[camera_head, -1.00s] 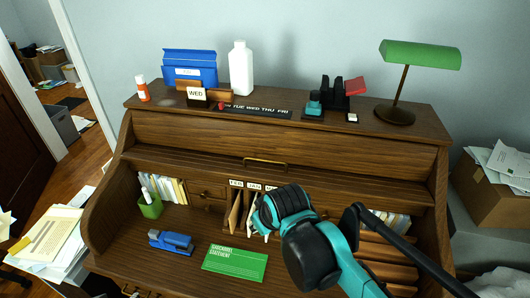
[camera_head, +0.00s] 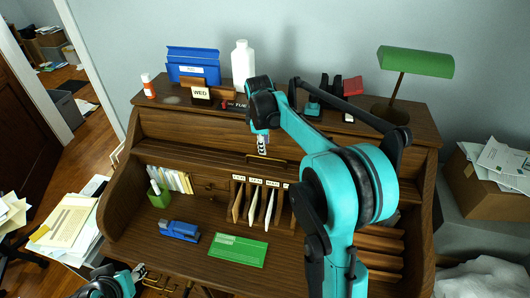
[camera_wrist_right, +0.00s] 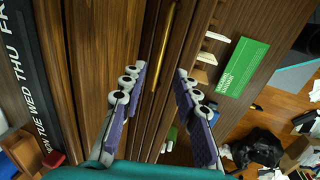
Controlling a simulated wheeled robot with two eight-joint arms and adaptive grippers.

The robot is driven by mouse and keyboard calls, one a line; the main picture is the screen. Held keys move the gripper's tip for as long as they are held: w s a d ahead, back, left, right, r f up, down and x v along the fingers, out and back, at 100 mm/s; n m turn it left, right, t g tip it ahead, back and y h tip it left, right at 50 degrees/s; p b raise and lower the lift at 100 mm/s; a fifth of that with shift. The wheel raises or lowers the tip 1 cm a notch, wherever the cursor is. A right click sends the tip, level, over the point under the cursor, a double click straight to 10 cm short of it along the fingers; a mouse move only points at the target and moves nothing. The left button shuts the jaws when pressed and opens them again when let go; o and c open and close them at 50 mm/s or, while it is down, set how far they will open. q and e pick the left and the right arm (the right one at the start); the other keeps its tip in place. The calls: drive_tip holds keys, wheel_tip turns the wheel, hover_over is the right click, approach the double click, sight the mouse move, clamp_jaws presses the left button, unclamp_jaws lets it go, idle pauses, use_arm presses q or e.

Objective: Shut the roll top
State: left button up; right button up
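The wooden roll top (camera_head: 190,133) of the desk is up, with the desk interior showing below it. Its brass handle (camera_head: 281,160) lies along its lower edge, partly hidden by my right arm. My right gripper (camera_head: 262,146) points down just in front of the roll top, close to the handle. In the right wrist view the two fingers of my right gripper (camera_wrist_right: 160,72) are apart, and the brass handle (camera_wrist_right: 166,45) shows beyond and between the tips, not gripped. My left gripper (camera_head: 140,273) is at the bottom left, in front of the desk; its opening is too small to judge.
The desk interior holds a green cup (camera_head: 158,195), a blue stapler (camera_head: 180,230), a green card (camera_head: 238,250) and upright envelopes. On the top ledge stand a white bottle (camera_head: 243,66), a blue box (camera_head: 193,65) and a green lamp (camera_head: 415,62). Papers lie left of the desk.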

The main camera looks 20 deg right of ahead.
drive_tip(key=b+x, duration=0.1)
drive_tip(key=x, duration=0.6)
clamp_jaws()
